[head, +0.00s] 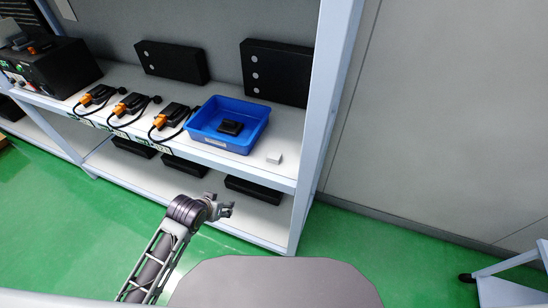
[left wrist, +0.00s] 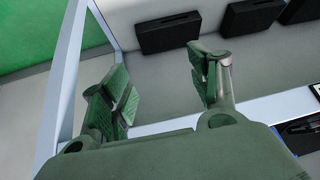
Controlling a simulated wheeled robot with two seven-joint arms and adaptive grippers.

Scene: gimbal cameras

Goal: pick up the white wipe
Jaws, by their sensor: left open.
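A small white block, likely the white wipe (head: 274,158), lies on the upper shelf near its front edge in the head view. It sits just right of the blue tray. My left gripper (head: 219,207) is in front of the shelf, lower than the wipe and to its left, apart from it. In the left wrist view the left gripper (left wrist: 165,90) has its fingers spread wide with nothing between them. The wipe does not show in the left wrist view. My right gripper is in neither view.
The blue tray (head: 198,131) holds a black item (head: 230,127). Several black-and-orange devices with cables (head: 170,116) stand left of it. A shelf post (head: 312,130) rises right of the wipe. Black boxes (head: 255,189) lie on the lower shelf.

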